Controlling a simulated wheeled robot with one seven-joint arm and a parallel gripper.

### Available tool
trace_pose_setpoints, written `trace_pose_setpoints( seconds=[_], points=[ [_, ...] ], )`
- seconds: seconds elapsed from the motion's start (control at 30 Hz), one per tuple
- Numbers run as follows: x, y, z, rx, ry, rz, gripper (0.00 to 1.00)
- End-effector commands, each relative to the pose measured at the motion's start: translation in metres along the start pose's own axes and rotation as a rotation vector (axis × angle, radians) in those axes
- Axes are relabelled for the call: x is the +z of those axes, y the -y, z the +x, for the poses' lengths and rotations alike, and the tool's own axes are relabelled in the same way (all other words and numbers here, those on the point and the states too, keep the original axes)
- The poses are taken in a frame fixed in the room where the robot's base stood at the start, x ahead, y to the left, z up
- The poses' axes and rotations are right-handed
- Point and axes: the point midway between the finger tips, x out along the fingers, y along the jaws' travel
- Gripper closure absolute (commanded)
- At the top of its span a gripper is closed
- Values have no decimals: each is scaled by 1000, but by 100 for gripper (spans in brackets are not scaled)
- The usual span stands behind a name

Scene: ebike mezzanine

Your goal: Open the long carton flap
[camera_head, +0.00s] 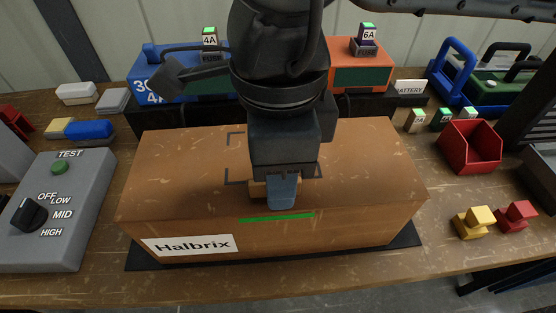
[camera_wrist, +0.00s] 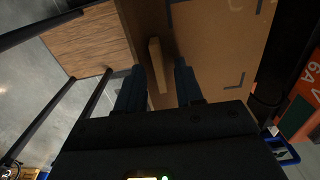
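The long brown carton (camera_head: 375,185) stands on a black mat, with a "Halbrix" label (camera_head: 188,245) on its front. Its top looks shut and flat. A green strip (camera_head: 276,218) runs along the upper front edge. A tan tab (camera_wrist: 157,65) sticks out from the carton in the wrist view; in the head view it is mostly hidden by my gripper (camera_head: 273,195), which is over the front part of the top. In the wrist view my gripper (camera_wrist: 158,76) is open, with one finger on each side of the tab and gaps visible. Contact with the carton cannot be told.
A grey control box (camera_head: 85,190) stands close on the left. Blue (camera_head: 165,85) and orange (camera_head: 365,65) units stand behind the carton. A red bin (camera_head: 470,147) and small yellow (camera_head: 474,222) and red (camera_head: 516,217) blocks are on the right. Bare bench shows before the carton.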

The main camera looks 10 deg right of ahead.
Motion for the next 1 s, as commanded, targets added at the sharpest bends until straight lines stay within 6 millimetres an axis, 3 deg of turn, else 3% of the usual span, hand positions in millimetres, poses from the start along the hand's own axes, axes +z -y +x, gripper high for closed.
trace_pose_setpoints(
  seconds=[0.2, 0.57, 1.0],
  points=[
    [0, 0, 0, 0, 1, 0, 65],
    [0, 0, 0, 0, 1, 0, 99],
    [0, 0, 0, -1, 1, 0, 100]
  ],
)
